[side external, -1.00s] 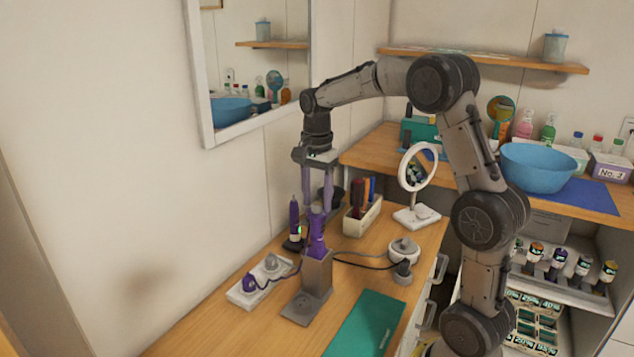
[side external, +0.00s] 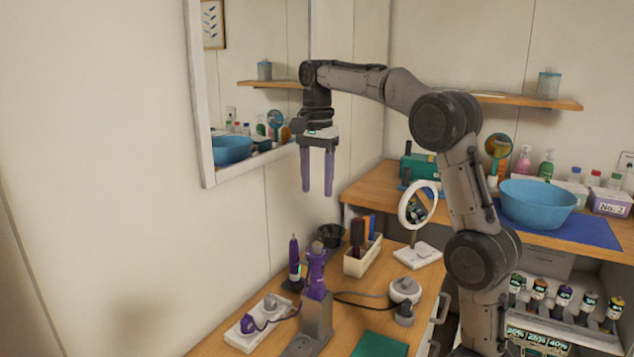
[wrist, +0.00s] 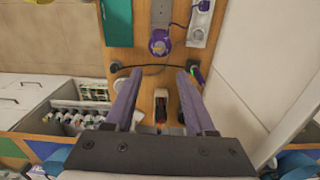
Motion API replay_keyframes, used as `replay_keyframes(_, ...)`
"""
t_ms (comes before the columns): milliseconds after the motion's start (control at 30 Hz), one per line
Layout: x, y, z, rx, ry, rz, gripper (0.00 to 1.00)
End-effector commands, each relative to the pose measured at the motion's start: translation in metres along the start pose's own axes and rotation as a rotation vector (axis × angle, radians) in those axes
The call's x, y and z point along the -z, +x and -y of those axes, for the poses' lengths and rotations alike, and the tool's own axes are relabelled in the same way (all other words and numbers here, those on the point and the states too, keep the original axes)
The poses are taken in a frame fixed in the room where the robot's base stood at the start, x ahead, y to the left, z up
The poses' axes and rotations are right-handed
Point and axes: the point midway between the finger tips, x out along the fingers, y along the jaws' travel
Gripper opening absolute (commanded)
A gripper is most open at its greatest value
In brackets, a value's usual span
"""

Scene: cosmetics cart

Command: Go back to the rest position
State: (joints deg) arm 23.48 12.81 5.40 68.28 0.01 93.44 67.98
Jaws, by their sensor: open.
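My gripper (side external: 318,174) is open and empty, raised well above the wooden counter with its two purple fingers pointing down. It also shows in the wrist view (wrist: 158,90), fingers apart with nothing between them. A purple hair dryer (side external: 316,265) stands in a grey metal holder (side external: 317,318) below my gripper. The dryer's round purple end also shows in the wrist view (wrist: 160,43). My gripper is clear of the dryer, with a wide gap between them.
Around the holder are a purple-black tool (side external: 294,259), a power strip (side external: 248,338), a brush box (side external: 362,257), a round mirror (side external: 419,205) and a grey-white round device (side external: 405,290). A wall mirror (side external: 207,110) hangs left of my gripper. A blue bowl (side external: 538,203) stands at right.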

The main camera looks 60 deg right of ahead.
Motion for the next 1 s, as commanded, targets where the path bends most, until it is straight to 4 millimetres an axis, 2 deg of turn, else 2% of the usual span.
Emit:
replay_keyframes(400,-0.004,-0.001,0.001,0.004,-0.01,-0.002,0.55)
replay_keyframes(533,-0.026,-0.029,-0.008,0.063,-0.052,-0.024,0.55)
replay_keyframes(633,-0.055,-0.046,-0.035,0.098,-0.105,-0.034,0.55)
replay_keyframes(767,-0.092,-0.052,-0.079,0.159,-0.246,-0.054,0.55)
replay_keyframes(867,-0.115,-0.045,-0.113,0.21,-0.401,-0.077,0.55)
replay_keyframes(1000,-0.137,-0.022,-0.155,0.281,-0.646,-0.12,0.55)
